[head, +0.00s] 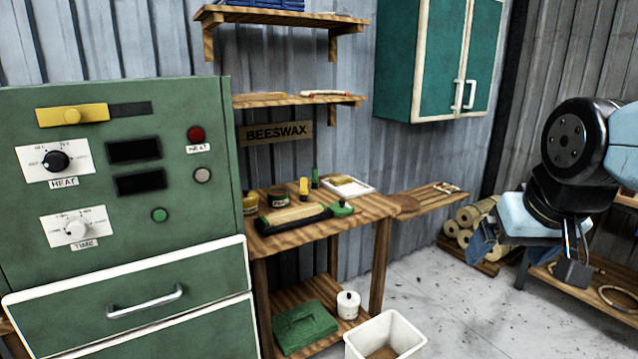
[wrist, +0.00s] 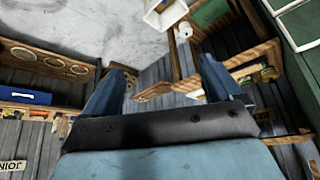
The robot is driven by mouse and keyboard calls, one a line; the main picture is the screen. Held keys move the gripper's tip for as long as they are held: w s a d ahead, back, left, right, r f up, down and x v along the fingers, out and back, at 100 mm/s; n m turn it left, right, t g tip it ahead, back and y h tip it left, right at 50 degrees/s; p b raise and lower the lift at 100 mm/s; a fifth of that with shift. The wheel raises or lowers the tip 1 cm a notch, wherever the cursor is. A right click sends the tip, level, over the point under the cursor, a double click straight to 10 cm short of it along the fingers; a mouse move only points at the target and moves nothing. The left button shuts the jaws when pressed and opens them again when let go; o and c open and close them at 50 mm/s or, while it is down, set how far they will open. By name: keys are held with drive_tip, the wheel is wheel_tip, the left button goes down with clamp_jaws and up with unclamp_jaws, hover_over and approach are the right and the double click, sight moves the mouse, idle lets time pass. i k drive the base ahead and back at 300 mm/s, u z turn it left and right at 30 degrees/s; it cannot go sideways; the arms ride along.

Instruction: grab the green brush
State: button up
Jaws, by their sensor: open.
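The green brush (head: 292,217) lies on the wooden workbench (head: 372,209), at its front. It has a long pale bristle block, a dark green body and a green handle end towards the right. My gripper (head: 530,243) is far to the right of the bench in the head view, raised and apart from the brush. In the wrist view my gripper (wrist: 164,75) shows two blue fingers spread wide with nothing between them. I cannot make out the brush clearly in the wrist view.
Behind the brush stand a dark jar (head: 278,200), a yellow-capped item (head: 304,187) and a white tray (head: 350,186). A green cabinet (head: 125,200) stands close left of the bench. A white bin (head: 385,336) sits on the floor in front. Open floor lies right of the bench.

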sight(314, 178)
drive_tip(key=u, duration=0.25)
drive_tip(key=i, duration=1.35)
drive_tip(key=u, duration=0.35)
